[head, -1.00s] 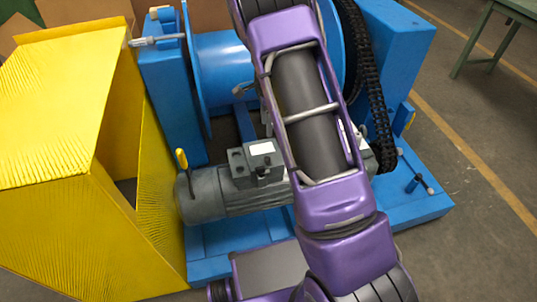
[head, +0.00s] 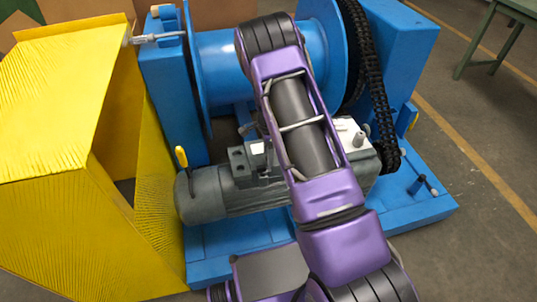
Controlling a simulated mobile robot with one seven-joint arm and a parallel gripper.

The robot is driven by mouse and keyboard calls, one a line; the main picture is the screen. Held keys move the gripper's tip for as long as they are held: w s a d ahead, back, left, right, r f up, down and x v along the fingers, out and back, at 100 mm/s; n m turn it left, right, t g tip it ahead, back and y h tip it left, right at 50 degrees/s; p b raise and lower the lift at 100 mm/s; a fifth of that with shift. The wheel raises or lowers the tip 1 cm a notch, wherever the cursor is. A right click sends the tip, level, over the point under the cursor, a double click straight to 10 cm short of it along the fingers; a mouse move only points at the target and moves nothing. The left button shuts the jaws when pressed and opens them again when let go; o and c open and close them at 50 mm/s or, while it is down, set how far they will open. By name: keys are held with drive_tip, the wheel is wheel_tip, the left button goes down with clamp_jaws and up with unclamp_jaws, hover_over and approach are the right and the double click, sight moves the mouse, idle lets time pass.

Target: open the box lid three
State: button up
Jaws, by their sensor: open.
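The grey motor (head: 205,197) lies on the blue base of the chain drive. A small grey box (head: 240,165) with a white label sits on top of it, partly covered by my arm. A white-topped box (head: 350,133) with a short post shows to the right of my arm. I cannot tell which lid is lid three, and I see no lid standing open. My purple arm (head: 335,195) crosses the middle of the view. It hides part of the motor, and my gripper is not visible.
A blue drum (head: 222,65) stands behind the motor, with a black chain (head: 370,90) to its right. A yellow guard (head: 60,120) fills the left side. A rod with a knob (head: 422,184) sits on the base at right. Open floor (head: 470,120) lies beyond.

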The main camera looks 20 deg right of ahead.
clamp_jaws()
idle(1.4)
